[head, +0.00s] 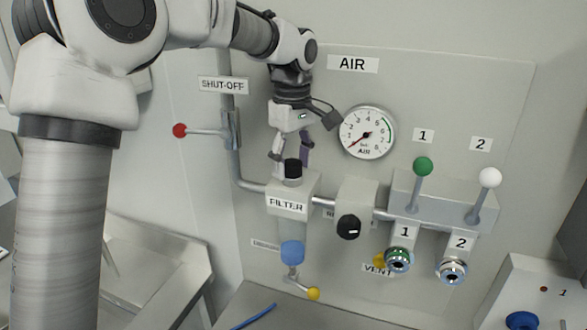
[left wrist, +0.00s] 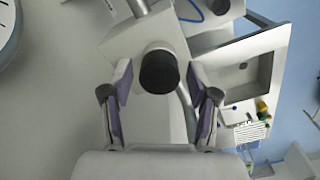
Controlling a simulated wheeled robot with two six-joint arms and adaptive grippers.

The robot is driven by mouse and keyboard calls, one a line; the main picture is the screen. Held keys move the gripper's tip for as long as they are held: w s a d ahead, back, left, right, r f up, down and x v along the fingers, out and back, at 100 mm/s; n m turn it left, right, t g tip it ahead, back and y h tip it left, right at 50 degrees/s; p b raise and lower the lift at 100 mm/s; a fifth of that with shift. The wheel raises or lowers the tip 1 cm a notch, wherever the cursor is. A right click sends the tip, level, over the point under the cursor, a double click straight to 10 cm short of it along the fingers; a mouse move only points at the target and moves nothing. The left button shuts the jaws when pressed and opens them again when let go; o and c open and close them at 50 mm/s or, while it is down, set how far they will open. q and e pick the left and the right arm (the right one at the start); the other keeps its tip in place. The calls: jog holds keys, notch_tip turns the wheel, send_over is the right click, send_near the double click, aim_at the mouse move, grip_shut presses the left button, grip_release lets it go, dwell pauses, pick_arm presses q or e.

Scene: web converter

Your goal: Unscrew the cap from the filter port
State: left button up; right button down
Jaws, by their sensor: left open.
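The black cap (head: 292,168) sits upright on top of the filter block (head: 289,204) labelled FILTER. In the left wrist view the cap (left wrist: 159,71) is seen end-on, on the pale block. My left gripper (head: 292,158) comes down from above, with its fingers at or just above the cap's height in the head view. In the left wrist view its open fingers (left wrist: 159,95) stand to the left and right of the cap with visible gaps. The exact height of the fingertips against the cap is hard to tell. My right gripper is not in view.
A shut-off lever with a red knob (head: 180,130) is left of the filter. The pressure gauge (head: 367,132) and a black regulator knob (head: 348,227) are to its right. Below hangs a blue part (head: 292,252) with a yellow-knobbed lever (head: 313,293). Green and white levers stand farther right.

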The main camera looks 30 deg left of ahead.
pick_arm(q)
jog(key=m, duration=0.6)
jog(key=shift+m, duration=0.4)
jog(key=m, duration=0.5)
jog(key=shift+m, duration=0.4)
grip_shut()
jog(key=n, duration=0.4)
jog(key=n, duration=0.4)
jog(key=n, duration=0.4)
